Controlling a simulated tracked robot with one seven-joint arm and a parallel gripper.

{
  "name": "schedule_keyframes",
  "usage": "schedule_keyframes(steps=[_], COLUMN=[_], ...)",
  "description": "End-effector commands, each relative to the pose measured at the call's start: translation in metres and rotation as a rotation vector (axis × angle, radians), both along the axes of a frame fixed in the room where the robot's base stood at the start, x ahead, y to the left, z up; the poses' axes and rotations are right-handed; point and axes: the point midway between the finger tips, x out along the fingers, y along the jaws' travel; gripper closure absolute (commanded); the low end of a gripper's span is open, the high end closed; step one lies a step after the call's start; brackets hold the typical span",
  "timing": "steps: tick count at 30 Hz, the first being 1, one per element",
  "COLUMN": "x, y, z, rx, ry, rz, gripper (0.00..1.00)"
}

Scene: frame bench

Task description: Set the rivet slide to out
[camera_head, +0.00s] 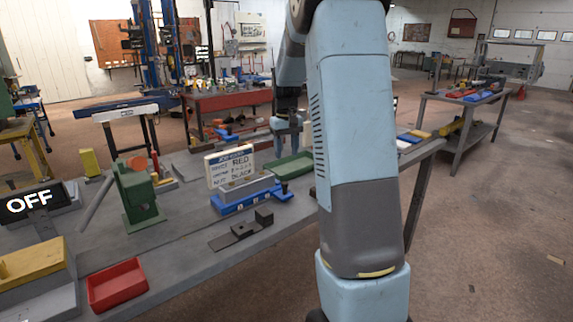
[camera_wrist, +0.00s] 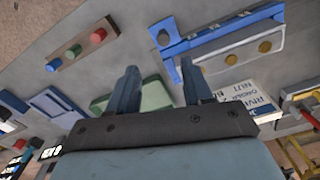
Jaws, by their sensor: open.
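What looks like the rivet slide is a long blue fixture (camera_head: 236,206) on the bench, with a grey block along it and a blue knob (camera_head: 284,190) at its right end. In the wrist view the fixture (camera_wrist: 225,28) lies upper right, with two brass discs on its grey face and the knob (camera_wrist: 163,38) at its left end. I cannot tell its setting. My gripper (camera_wrist: 160,84) is open and empty; its fingers point toward the knob end, apart from it.
A job card sign (camera_head: 230,166) stands at the fixture. A green tray (camera_head: 292,167) lies behind the knob. A green press (camera_head: 137,195), a red tray (camera_head: 117,285) and an OFF display (camera_head: 30,202) stand left.

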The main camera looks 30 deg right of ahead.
Motion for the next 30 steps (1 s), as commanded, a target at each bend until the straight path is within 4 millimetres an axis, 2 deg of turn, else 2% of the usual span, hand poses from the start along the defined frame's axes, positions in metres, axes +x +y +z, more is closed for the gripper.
schedule_keyframes(steps=[3,6,25,30], x=[0.000,-0.001,-0.002,-0.016], y=[0.000,-0.001,-0.002,0.010], z=[0.015,0.023,0.027,0.042], rx=[0.000,0.000,0.000,-0.003], ry=[-0.001,-0.001,-0.001,-0.026], rz=[-0.001,-0.001,-0.004,-0.001], gripper=[0.50,0.50,0.50,0.50])
